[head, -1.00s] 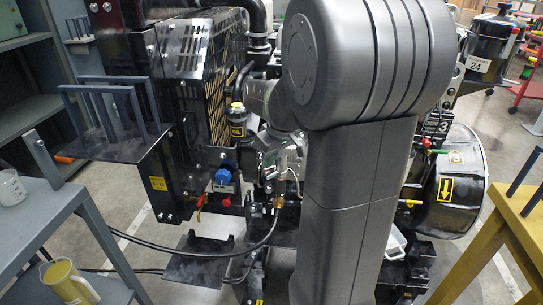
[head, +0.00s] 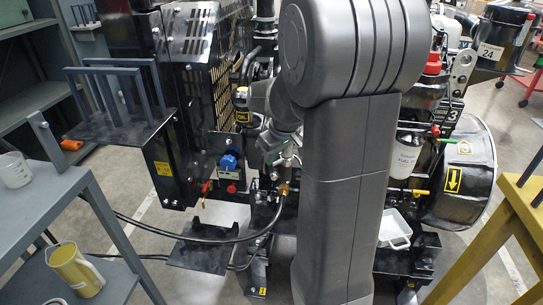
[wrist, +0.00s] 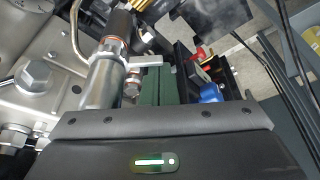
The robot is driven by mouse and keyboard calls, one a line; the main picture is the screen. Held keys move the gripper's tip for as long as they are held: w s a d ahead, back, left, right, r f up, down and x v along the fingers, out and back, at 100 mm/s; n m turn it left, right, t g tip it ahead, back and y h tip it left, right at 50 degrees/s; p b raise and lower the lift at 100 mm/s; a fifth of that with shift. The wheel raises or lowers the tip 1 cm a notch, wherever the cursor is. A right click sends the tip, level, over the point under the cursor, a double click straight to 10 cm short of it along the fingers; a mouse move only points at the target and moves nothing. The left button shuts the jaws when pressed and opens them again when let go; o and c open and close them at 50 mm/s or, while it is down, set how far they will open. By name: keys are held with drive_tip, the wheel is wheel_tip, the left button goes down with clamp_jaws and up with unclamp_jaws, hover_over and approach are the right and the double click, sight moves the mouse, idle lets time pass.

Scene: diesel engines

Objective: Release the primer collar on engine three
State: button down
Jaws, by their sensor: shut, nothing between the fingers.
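Engine three, with a "3" plate (head: 452,110), stands behind my arm, which covers its middle. In the wrist view my gripper (wrist: 165,78) shows two dark green fingers closed together, with nothing between them. Just left of the fingers is a silver cylinder (wrist: 103,82) with a black grip (wrist: 121,25) and a copper-coloured ring. It looks like the primer; I cannot tell which part is its collar. A small grey lever (wrist: 147,61) sticks out from it, close to the fingertips. I cannot tell whether they touch. In the head view the fingertips are hard to make out.
A blue knob (head: 228,162) and a brass fitting (head: 284,188) with a hose sit low on the engine. A grey cart (head: 55,205) with a yellow jug (head: 75,270) stands left. A yellow stand (head: 500,235) is at right. A white tray (head: 394,230) lies beside my arm.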

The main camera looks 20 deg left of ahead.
drive_tip(key=shift+s+d+n, duration=0.1)
drive_tip(key=shift+d+n, duration=0.05)
drive_tip(key=shift+n, duration=0.25)
drive_tip(key=d+n+g+h+p, duration=0.1)
drive_tip(key=d+n+g, duration=0.3)
drive_tip(key=n, duration=1)
drive_tip(key=shift+w+d+g+p, duration=0.4)
drive_tip(key=shift+d+p, duration=0.4)
drive_tip(key=shift+d, duration=0.45)
drive_tip(key=shift+w+d, duration=0.1)
drive_tip(key=shift+w, duration=0.1)
drive_tip(key=shift+r, duration=0.15)
